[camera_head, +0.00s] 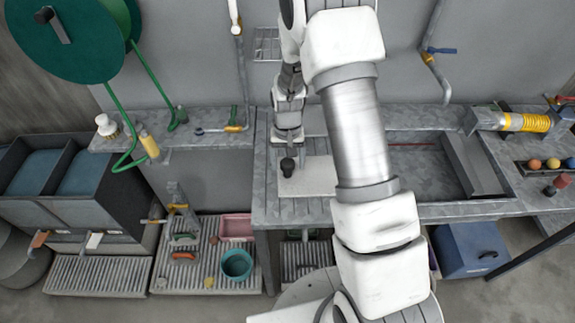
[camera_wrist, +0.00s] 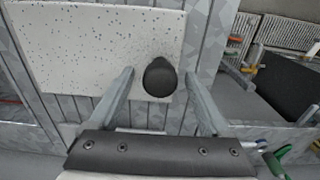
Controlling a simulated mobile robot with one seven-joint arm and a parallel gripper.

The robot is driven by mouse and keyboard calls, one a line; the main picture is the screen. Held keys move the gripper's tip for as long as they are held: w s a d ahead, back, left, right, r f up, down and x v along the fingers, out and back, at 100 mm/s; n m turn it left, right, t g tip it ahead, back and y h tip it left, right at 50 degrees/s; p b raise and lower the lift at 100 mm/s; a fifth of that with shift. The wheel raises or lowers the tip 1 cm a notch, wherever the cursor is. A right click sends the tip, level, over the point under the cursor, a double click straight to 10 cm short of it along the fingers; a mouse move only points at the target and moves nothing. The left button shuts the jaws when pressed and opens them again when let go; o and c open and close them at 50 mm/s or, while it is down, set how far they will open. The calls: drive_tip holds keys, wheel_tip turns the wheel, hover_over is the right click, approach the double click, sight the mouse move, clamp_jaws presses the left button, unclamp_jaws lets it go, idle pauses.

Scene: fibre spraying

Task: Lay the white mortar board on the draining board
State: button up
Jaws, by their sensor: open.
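The white mortar board (camera_head: 315,177) is a pale speckled slab with a round black knob (camera_head: 287,167). It lies on the grooved grey draining board (camera_head: 270,205) of the counter, partly hidden by my arm. In the wrist view the mortar board (camera_wrist: 85,45) fills the upper left, its knob (camera_wrist: 160,78) near the middle, with the grooves of the draining board (camera_wrist: 110,117) below. My gripper (camera_wrist: 160,75) is open, its fingers on either side of the knob in the picture with gaps to both. In the head view my gripper (camera_head: 288,150) is just behind the knob.
A green hose reel (camera_head: 65,35) hangs at upper left. Dark bins (camera_head: 75,185) and a floor rack with a teal bowl (camera_head: 237,264) stand lower left.

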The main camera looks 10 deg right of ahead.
drive_tip(key=s+r+t, duration=0.1)
drive_tip(key=s+r, duration=0.2)
drive_tip(key=r, duration=0.6)
drive_tip(key=s+r+n+t, duration=0.1)
drive_tip(key=s+r, duration=0.2)
drive_tip(key=r, duration=0.5)
drive_tip(key=s+r+t, duration=0.1)
drive_tip(key=s+r, duration=0.2)
drive_tip(key=r, duration=0.6)
drive_tip(key=s+r+n+t, duration=0.1)
drive_tip(key=s+r, duration=0.4)
drive_tip(key=s, duration=0.9)
drive_tip(key=shift+s+d+r+t+b, duration=0.15)
drive_tip(key=shift+d+r+t+b, duration=0.2)
drive_tip(key=shift+t, duration=0.45)
drive_tip(key=c, duration=0.4)
drive_tip(key=shift+d, duration=0.1)
drive_tip(key=shift+c, duration=0.5)
